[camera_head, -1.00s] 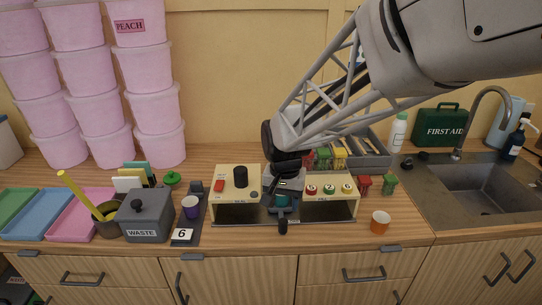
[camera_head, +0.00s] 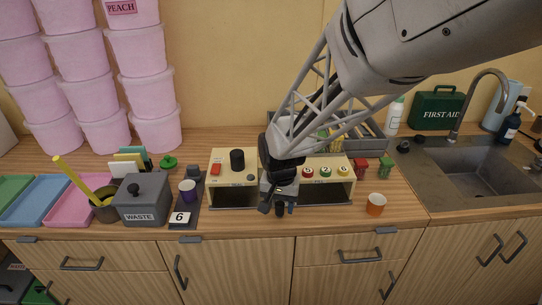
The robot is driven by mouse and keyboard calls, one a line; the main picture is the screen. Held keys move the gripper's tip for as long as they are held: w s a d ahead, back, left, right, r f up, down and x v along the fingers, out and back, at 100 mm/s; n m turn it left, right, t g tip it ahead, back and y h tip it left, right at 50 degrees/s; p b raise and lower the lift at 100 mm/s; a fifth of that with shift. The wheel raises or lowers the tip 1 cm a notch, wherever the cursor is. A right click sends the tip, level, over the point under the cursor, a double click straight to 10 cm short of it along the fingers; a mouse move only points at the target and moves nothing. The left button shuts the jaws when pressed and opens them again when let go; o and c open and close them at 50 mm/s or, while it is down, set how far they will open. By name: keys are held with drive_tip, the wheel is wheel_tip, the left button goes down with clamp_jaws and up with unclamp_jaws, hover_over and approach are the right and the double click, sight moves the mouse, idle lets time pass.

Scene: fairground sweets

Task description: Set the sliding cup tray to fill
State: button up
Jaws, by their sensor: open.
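The cup machine has a cream seal housing (camera_head: 222,170) with a black knob and red button on the left. A cream fill housing (camera_head: 341,165) with several numbered coloured buttons is on the right. The sliding cup tray's dark handle (camera_head: 281,211) shows at the front, between the two housings. My gripper (camera_head: 278,207) points down over that middle gap, its fingers open at the handle. I cannot tell whether the fingers touch it. The tray body and the teal cup seen on it earlier are now mostly hidden behind my gripper.
An orange cup (camera_head: 376,204) stands right of the machine. A purple cup (camera_head: 187,190) stands left, beside a grey waste bin (camera_head: 142,199) and a number 6 card (camera_head: 180,219). Red and green small containers (camera_head: 386,166) stand near the fill housing. The counter's front strip (camera_head: 330,222) is clear.

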drive_tip(key=shift+f, duration=0.25)
drive_tip(key=shift+c, duration=0.4)
clamp_jaws()
drive_tip(key=shift+w+d, duration=0.1)
drive_tip(key=shift+d, duration=5.85)
drive_tip(key=shift+o, duration=0.4)
unclamp_jaws()
drive_tip(key=shift+r, duration=0.1)
wheel_tip(320, 180, up, 8)
